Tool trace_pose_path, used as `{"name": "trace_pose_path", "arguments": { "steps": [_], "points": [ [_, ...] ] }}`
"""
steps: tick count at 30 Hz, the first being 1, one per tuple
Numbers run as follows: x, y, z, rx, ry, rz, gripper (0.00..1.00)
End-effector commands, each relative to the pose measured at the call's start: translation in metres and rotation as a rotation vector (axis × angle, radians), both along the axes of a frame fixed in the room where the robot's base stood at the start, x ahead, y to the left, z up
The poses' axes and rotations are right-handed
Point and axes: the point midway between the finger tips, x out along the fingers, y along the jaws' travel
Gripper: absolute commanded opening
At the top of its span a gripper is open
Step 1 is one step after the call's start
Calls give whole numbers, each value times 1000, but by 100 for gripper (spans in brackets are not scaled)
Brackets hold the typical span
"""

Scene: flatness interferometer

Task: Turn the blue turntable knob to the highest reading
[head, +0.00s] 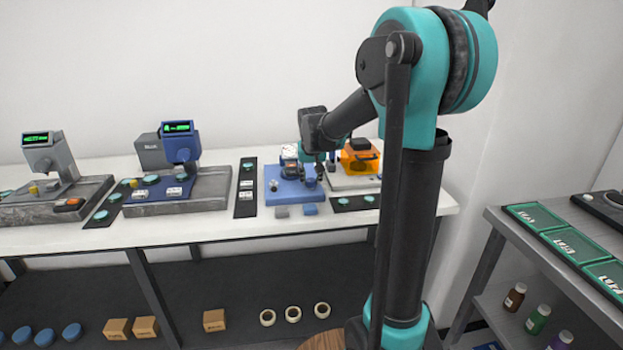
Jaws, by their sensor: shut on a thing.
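A blue turntable device (278,191) stands on the white bench, with a round white dial gauge (289,151) at its back. My gripper (313,168) reaches down over the right part of this device, beside the dial. It is shut on what appears to be the blue turntable knob; the knob is small and mostly hidden by the fingers. The dial's needle and reading are too small to make out.
An orange device (361,158) stands close on the right of my gripper. A blue-headed instrument (179,143) and a grey instrument (42,153) with green displays stand further left. A dark strip (246,207) with small pieces lies between. A grey side table (494,214) is at right.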

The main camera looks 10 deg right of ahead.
Motion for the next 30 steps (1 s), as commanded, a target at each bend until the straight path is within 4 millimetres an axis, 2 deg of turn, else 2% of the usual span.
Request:
{"name": "trace_pose_path", "arguments": {
  "steps": [12,27,28,30],
  "points": [
    [0,1,0,-1,1,-157,3],
    [0,1,0,1,2,-173,3],
    [0,1,0,1,2,-173,35],
    [0,1,0,1,1,-173,44]
  ]
}}
